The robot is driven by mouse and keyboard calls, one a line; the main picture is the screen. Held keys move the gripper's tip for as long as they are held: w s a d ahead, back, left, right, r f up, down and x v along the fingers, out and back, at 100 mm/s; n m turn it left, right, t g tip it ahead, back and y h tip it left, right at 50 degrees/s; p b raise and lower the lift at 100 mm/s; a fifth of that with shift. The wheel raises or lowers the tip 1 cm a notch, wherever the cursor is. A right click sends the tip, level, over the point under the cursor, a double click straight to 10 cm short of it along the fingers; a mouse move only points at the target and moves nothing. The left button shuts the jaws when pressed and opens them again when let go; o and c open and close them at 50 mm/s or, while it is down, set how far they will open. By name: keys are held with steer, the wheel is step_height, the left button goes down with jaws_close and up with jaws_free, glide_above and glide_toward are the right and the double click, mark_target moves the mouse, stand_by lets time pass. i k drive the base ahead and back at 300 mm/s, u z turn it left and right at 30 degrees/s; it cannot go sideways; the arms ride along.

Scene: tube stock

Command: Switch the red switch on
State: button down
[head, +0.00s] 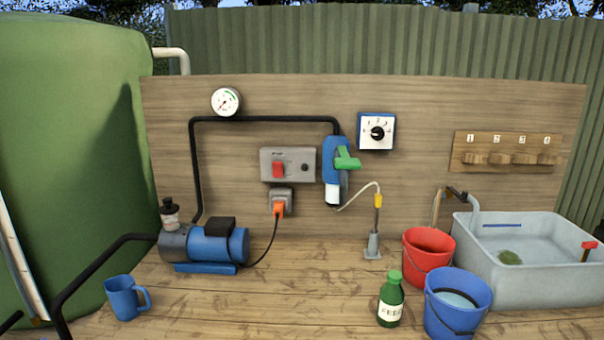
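The red switch (278,170) sits on the left half of a grey switch box (293,152) fixed to the wooden back board. A small dark round spot or knob is on the box's right half. The switch's on or off position is too small to tell. My gripper is not in the head view.
A grey socket (280,195) with an orange plug (279,208) is just below the box. A blue pipe body with a green handle (346,160) hangs close on its right. A blue pump (215,243), a blue jug (124,298) and a green bottle (391,300) stand on the planks.

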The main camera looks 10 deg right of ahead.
mark_target(277, 166)
steer(key=z, duration=0.05)
steer(key=k, duration=0.45)
steer(key=u, duration=0.3)
steer(key=i, duration=0.9)
steer(key=u, duration=0.95)
